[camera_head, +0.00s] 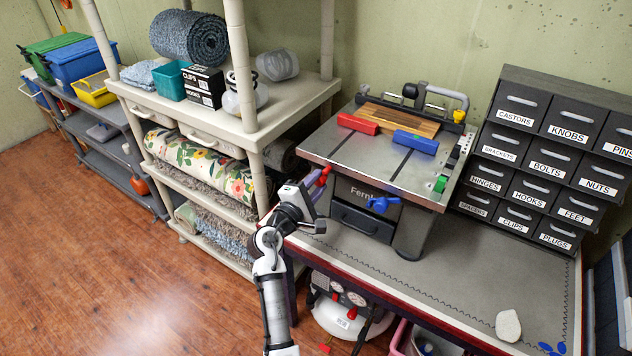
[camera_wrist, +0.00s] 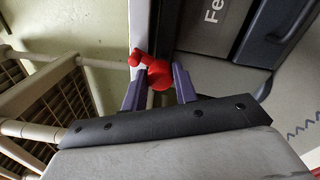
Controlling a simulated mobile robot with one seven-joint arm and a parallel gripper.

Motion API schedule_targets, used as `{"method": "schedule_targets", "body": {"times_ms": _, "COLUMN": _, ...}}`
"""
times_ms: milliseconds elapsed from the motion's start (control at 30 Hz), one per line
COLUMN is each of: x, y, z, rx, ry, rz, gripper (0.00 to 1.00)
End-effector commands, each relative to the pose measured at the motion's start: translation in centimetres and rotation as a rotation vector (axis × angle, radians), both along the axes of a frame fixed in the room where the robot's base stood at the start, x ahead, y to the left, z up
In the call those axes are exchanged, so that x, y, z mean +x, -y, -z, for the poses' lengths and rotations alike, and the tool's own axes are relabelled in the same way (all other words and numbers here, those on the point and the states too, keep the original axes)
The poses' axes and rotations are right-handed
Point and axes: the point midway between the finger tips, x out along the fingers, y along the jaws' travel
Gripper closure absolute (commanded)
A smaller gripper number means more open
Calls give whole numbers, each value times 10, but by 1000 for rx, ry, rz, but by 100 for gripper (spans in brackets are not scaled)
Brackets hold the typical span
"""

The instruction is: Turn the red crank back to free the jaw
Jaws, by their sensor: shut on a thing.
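The red crank (camera_head: 325,174) is on the left side of the grey bench machine (camera_head: 338,160). In the wrist view the crank (camera_wrist: 158,74) shows a round red hub with a short arm and knob pointing up and left. My gripper (camera_head: 314,186) reaches it from the front left. In the wrist view the two purple fingers of my gripper (camera_wrist: 158,90) stand either side of the hub, shut on the crank. On the machine's top lie a wooden board (camera_head: 424,122), a red block (camera_head: 357,124) and a blue block (camera_head: 415,142). Which part is the jaw is unclear.
A cream shelf (camera_head: 280,116) with rolled rugs stands close left of my arm. A blue knob (camera_head: 382,204) sticks out of the machine's front. Labelled dark drawers (camera_head: 540,160) stand at right. The workbench front (camera_head: 440,290) is mostly clear, with a pale stone-like piece (camera_head: 508,326).

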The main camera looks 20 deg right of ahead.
Motion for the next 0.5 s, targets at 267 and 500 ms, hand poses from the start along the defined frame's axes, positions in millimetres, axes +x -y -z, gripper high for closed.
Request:
{"method": "schedule_targets", "body": {"times_ms": 267, "x": 0, "y": 0, "z": 0, "rx": -39, "ry": -51, "rz": 0, "gripper": 94}}
{"method": "schedule_targets", "body": {"times_ms": 500, "x": 0, "y": 0, "z": 1, "rx": -44, "ry": -57, "rz": -1, "gripper": 94}}
